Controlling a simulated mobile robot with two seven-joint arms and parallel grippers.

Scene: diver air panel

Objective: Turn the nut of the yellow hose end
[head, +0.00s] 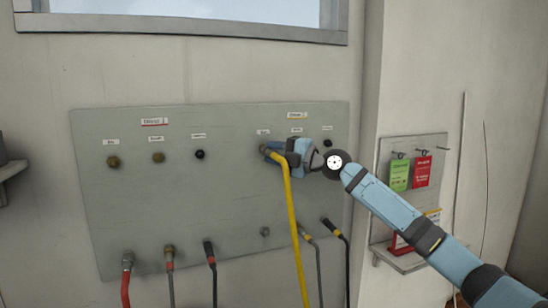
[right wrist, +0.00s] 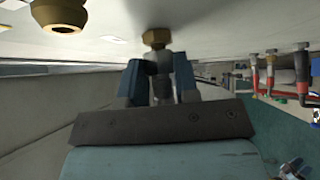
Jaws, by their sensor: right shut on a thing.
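The yellow hose (head: 292,220) rises to the upper right part of the grey panel, where its end meets a port under a yellow-striped label. My right gripper (head: 270,152) is shut around the hose end at that port. In the right wrist view, its blue fingers (right wrist: 159,84) close on a grey hose-end piece (right wrist: 160,62) just below a brass fitting (right wrist: 155,38) on the panel. The fingers hide much of the nut, and I cannot tell how far it is turned. My left gripper is not in view.
The panel (head: 225,200) has free brass ports (head: 113,162) at upper left. Red-ended hoses (head: 127,262) hang along its lower left edge, and darker hoses (head: 336,230) at lower right. A board with green and red tags (head: 421,171) hangs right, beyond my right arm.

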